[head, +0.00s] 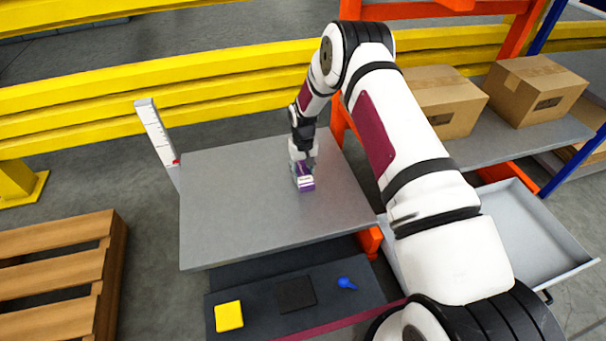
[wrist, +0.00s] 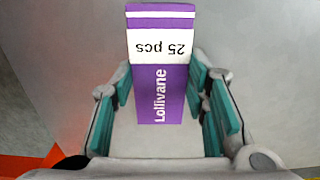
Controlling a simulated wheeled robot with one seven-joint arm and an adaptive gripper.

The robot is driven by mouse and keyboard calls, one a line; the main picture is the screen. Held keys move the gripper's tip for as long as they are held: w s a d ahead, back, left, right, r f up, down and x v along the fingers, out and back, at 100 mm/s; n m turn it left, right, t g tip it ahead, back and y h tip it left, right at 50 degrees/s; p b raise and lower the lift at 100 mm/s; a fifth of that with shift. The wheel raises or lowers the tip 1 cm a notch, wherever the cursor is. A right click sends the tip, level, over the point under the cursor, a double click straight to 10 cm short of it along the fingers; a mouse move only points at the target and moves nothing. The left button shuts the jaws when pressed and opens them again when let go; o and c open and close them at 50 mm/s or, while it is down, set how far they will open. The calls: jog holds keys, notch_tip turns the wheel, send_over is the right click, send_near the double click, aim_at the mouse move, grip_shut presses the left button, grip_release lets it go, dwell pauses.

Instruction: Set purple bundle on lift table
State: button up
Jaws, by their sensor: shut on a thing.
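The purple bundle (head: 305,183) has a white band and shows at the right-hand part of the grey lift table (head: 230,225). In the wrist view the purple bundle (wrist: 172,92) has a white label reading "25 pcs" and the word "Lollivane". My gripper (head: 303,168) is shut on it, with the teal finger pads on both sides of the bundle in the wrist view (wrist: 165,105). The bundle is at or just above the table surface; I cannot tell whether it touches. The rest of the table top is bare.
A white scale post (head: 155,133) with a red mark stands at the table's back left. Below the front edge is a dark panel with a yellow pad (head: 229,316) and a blue item (head: 346,283). A wooden pallet (head: 60,265) lies left; cardboard boxes (head: 535,88) sit on a right shelf.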

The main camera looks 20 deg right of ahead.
jog(key=shift+r, duration=0.1)
jog(key=shift+f, duration=0.2)
jog(key=o, duration=1.2)
jog(key=shift+r, duration=0.1)
